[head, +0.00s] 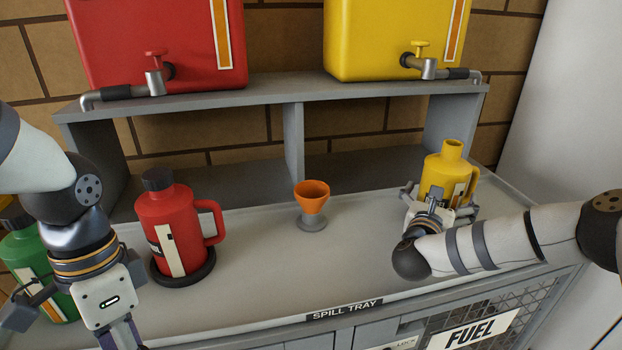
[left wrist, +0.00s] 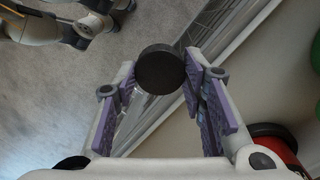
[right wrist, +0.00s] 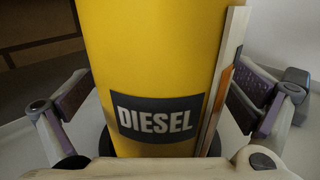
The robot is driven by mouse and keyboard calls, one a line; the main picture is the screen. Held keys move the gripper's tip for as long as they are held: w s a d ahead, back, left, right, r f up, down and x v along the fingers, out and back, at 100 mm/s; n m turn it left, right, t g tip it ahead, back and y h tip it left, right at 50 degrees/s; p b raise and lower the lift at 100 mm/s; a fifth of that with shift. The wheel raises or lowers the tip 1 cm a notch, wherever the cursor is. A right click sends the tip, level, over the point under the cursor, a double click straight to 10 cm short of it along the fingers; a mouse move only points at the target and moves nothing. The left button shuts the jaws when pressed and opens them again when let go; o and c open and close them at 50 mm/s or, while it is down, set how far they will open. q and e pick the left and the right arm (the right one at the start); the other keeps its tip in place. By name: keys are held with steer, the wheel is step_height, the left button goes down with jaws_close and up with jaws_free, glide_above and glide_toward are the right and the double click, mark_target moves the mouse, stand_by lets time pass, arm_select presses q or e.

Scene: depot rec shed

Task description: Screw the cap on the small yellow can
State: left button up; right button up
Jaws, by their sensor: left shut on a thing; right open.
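The small yellow can (head: 436,172) stands upright at the right end of the counter, its neck open at the top. In the right wrist view the yellow can (right wrist: 150,60) bears a DIESEL label. My right gripper (head: 437,203) is open, with one finger on each side of the can's body and gaps visible. My left gripper (head: 122,338) is low at the front left, beyond the counter's front edge. In the left wrist view it is shut on a black round cap (left wrist: 160,69) at its fingertips. The cap is not visible in the head view.
A red can (head: 160,219) with a black cap stands at the left, and a green can (head: 25,253) is partly behind my left arm. An orange funnel cup (head: 312,195) stands mid-counter. A grey shelf (head: 270,92) holds large red and yellow tanks. Counter between cup and yellow can is clear.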

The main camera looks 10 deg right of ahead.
mark_target(454, 157)
steer(key=c, duration=2)
steer(key=shift+r, duration=0.15)
steer(key=shift+c, duration=0.2)
